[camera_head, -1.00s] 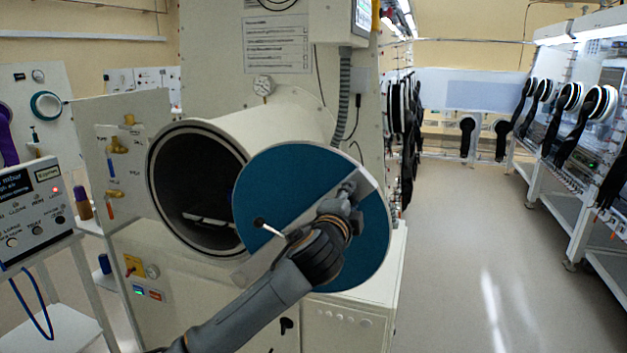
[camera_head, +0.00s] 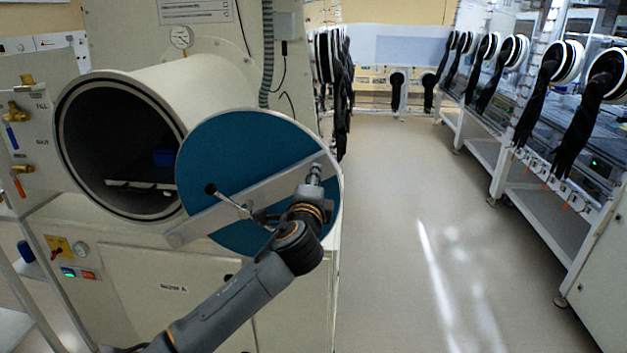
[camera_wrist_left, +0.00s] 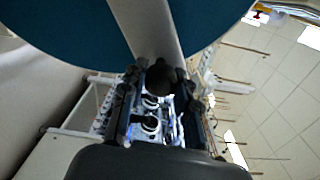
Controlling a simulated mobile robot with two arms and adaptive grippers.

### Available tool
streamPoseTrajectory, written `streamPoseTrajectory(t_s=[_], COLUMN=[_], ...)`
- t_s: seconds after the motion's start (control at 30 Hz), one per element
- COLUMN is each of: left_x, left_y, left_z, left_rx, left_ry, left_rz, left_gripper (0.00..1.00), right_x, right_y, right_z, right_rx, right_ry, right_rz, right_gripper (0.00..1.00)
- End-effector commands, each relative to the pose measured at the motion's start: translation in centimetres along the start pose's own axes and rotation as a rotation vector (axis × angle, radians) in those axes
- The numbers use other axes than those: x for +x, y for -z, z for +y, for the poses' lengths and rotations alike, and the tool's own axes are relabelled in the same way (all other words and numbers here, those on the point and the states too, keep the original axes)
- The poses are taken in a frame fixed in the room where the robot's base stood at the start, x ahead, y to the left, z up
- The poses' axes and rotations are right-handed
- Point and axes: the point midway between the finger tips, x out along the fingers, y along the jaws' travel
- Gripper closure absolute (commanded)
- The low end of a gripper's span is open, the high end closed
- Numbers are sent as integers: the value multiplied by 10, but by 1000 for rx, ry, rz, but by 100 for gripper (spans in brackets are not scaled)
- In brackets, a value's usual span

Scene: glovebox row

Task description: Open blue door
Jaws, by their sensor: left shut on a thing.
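The round blue door (camera_head: 225,150) stands away from the dark round mouth of the cream cylinder (camera_head: 200,85), overlapping its right edge. A silver bar (camera_head: 192,229) crosses the door's face, and a lever with a dark knob (camera_head: 210,188) sticks out near its middle. My left gripper (camera_head: 315,174) is at the bar's right end. In the left wrist view, its dark fingers (camera_wrist_left: 157,85) are shut around a dark round part where the bar (camera_wrist_left: 143,22) ends, and the door (camera_wrist_left: 60,35) spreads behind. The exact grip is partly hidden. My right gripper is in neither view.
A panel with valves (camera_head: 20,120) stands left of the cylinder, above a cream cabinet (camera_head: 150,290). Gloveboxes with black gloves (camera_head: 555,95) line the right side. The floor (camera_head: 390,240) between is clear.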

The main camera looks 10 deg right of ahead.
Motion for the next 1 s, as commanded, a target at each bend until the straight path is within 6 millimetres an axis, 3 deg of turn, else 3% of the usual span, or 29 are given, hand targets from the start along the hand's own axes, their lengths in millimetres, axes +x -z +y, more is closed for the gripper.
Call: streamPoseTrajectory(t_s=[0.03,0.07,0.17,0.57,0.77,1.0], left_x=[0,1,0,-4,-32,-80], left_y=[-2,-2,-2,-1,-1,-1], left_z=[2,2,2,1,2,2], left_rx=[1,1,0,-1,-2,-3], left_ry=[-5,-5,-4,-2,-2,-3], left_rz=[-5,-5,-4,-2,0,-1], left_gripper=[100,64,46,46,46,46], right_x=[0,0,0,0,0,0], right_y=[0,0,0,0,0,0], right_z=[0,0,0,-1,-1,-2], right_rx=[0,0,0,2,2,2], right_ry=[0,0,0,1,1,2], right_rz=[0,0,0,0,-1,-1], right_gripper=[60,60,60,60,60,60])
